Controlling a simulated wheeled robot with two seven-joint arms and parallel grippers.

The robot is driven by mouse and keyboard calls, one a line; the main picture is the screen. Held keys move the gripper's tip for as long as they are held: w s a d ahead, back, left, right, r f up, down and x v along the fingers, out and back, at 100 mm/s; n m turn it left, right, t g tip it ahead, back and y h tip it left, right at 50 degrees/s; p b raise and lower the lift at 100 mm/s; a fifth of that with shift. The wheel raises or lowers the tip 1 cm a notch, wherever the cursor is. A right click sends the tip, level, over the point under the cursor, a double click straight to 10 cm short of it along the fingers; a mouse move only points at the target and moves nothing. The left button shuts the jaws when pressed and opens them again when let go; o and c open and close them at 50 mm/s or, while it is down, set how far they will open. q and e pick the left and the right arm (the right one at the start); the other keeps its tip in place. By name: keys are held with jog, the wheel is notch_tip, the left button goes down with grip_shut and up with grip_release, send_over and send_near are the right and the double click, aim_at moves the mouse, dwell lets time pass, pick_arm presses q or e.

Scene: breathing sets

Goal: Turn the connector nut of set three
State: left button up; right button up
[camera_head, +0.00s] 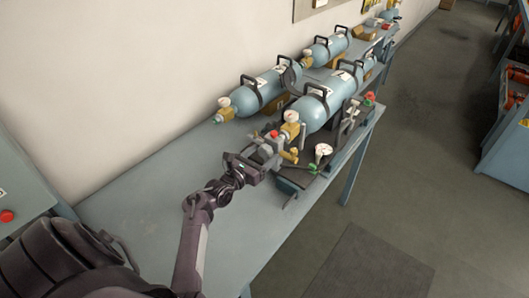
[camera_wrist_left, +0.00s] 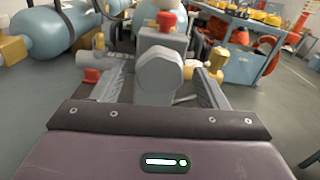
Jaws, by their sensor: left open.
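The nearest breathing set has a blue cylinder (camera_head: 322,106) in a dark cradle, with a brass valve (camera_head: 291,127) at its near end. No set number is readable. My left gripper (camera_head: 271,149) is at the grey fitting beside that valve. In the left wrist view, a grey rounded connector nut (camera_wrist_left: 158,78) stands between the two fingers of the open left gripper (camera_wrist_left: 158,88). A red-capped grey part (camera_wrist_left: 166,24) rises behind the nut. Gaps show beside the nut, but I cannot tell whether a finger touches it. My right gripper is out of view.
Another blue cylinder (camera_head: 264,92) lies along the wall side, with more sets farther down the bench (camera_head: 150,190). A white-faced gauge (camera_head: 323,149) sits right of my gripper. The near bench top is clear. A blue shelf rack (camera_head: 508,140) stands across the aisle.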

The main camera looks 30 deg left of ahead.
pick_arm(q)
jog(key=shift+w, duration=0.7)
jog(key=c, duration=1)
